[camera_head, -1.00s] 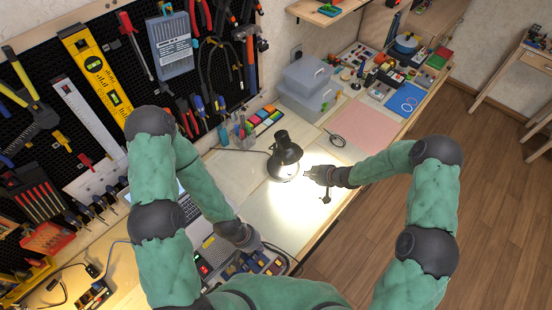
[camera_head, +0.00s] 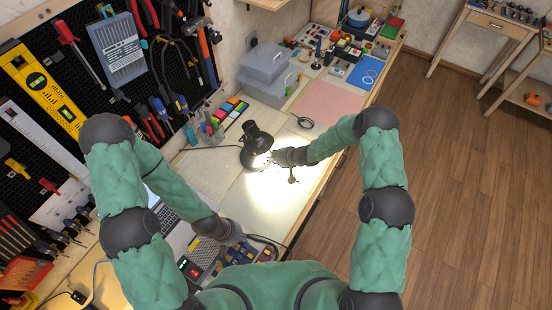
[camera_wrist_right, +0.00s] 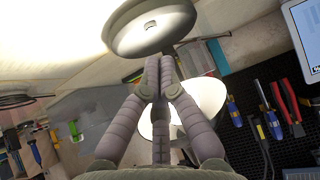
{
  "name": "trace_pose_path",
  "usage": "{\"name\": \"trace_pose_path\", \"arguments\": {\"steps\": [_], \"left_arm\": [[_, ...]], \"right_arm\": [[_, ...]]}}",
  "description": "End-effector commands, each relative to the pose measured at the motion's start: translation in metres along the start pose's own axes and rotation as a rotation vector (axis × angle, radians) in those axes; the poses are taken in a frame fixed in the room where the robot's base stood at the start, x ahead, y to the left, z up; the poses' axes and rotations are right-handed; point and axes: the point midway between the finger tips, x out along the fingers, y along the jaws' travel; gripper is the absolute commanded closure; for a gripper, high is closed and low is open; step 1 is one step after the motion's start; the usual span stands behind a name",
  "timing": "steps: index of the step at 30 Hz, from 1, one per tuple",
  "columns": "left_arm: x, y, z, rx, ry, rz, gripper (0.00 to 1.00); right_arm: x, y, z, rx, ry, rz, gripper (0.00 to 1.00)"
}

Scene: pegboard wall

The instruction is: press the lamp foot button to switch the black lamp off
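The black lamp (camera_head: 256,150) stands on the workbench right of the pegboard, lit, with a bright patch on the bench beside it. In the right wrist view its round foot (camera_wrist_right: 128,38) shows at the top and its glowing shade (camera_wrist_right: 206,95) behind the fingers. A small mark near the foot's middle may be the button (camera_wrist_right: 150,24). My right gripper (camera_head: 277,157) is close to the lamp's right side. Its fingertips (camera_wrist_right: 159,68) are together and empty, near the foot's edge; contact cannot be told. My left gripper (camera_head: 238,232) is low over the bench, its fingers unclear.
Clear plastic boxes (camera_head: 265,66) and a pink sheet (camera_head: 328,102) lie beyond the lamp. Colored pads (camera_head: 232,110) and a tool cup (camera_head: 212,132) are left of it. A laptop (camera_head: 176,212) and small electronics (camera_head: 192,268) lie near my left arm.

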Motion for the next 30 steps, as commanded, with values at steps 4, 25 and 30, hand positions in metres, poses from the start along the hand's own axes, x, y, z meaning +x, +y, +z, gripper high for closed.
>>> {"name": "trace_pose_path", "arguments": {"steps": [4,25,30], "left_arm": [[0.001,0.000,0.000,0.000,0.000,0.000,1.00],[0.002,-0.001,0.000,0.000,0.000,0.000,1.00],[0.008,-0.003,0.000,0.000,0.000,0.000,1.00]], "right_arm": [[0.022,0.000,0.001,0.000,-0.001,0.000,1.00],[0.048,0.000,0.000,0.000,0.000,0.000,1.00],[0.051,0.000,0.004,0.000,0.000,0.000,1.00]]}}
